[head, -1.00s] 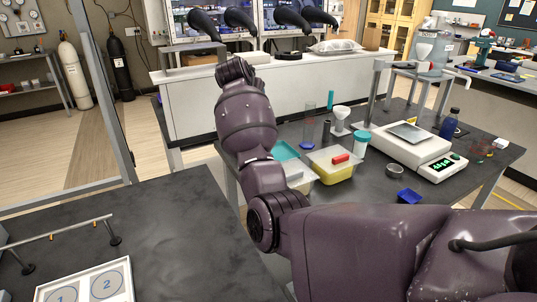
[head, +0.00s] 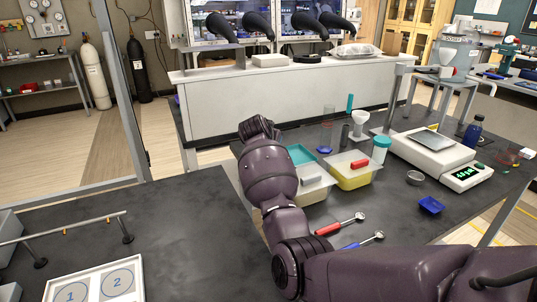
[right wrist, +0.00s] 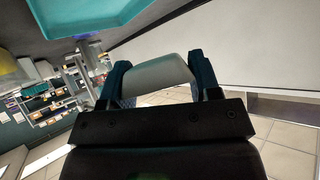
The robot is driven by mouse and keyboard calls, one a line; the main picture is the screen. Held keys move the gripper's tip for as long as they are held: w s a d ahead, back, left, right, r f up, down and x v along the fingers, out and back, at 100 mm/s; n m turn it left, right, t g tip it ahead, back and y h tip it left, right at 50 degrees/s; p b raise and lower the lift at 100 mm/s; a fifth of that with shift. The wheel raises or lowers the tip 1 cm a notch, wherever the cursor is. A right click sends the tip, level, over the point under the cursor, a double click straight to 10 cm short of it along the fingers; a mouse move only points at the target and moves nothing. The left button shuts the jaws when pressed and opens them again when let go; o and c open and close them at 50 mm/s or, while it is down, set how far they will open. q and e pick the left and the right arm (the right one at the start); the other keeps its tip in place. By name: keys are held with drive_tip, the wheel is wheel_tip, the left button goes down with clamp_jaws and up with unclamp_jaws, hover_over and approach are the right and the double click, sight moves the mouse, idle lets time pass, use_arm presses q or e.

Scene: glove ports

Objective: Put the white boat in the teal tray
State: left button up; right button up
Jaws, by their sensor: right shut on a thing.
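My right gripper (right wrist: 159,68) is shut on the white boat (right wrist: 156,80), whose pale side shows between the two dark teal fingers in the right wrist view. In the head view my right arm reaches up the middle, and its forearm and wrist hide the gripper and the boat. The teal tray (head: 301,154) lies on the dark bench just right of my wrist, partly covered by the arm. The tray also shows at the upper left of the right wrist view (right wrist: 90,14), apart from the held boat. My left gripper is not in view.
A yellow bin (head: 356,178) with a red block (head: 360,164), a white funnel (head: 361,118), a teal-capped jar (head: 381,150) and a balance (head: 430,150) stand to the right. The left bench (head: 180,225) has clear room.

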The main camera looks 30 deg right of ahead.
wheel_tip(320, 180, down, 5)
drive_tip(key=shift+f+b, duration=0.15)
drive_tip(key=shift+b, duration=0.3)
drive_tip(key=shift+f, duration=0.7)
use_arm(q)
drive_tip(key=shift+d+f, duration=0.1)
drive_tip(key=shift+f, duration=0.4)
use_arm(e)
drive_tip(key=o, duration=1)
drive_tip(key=shift+r, duration=0.1)
drive_tip(key=shift+o, duration=0.2)
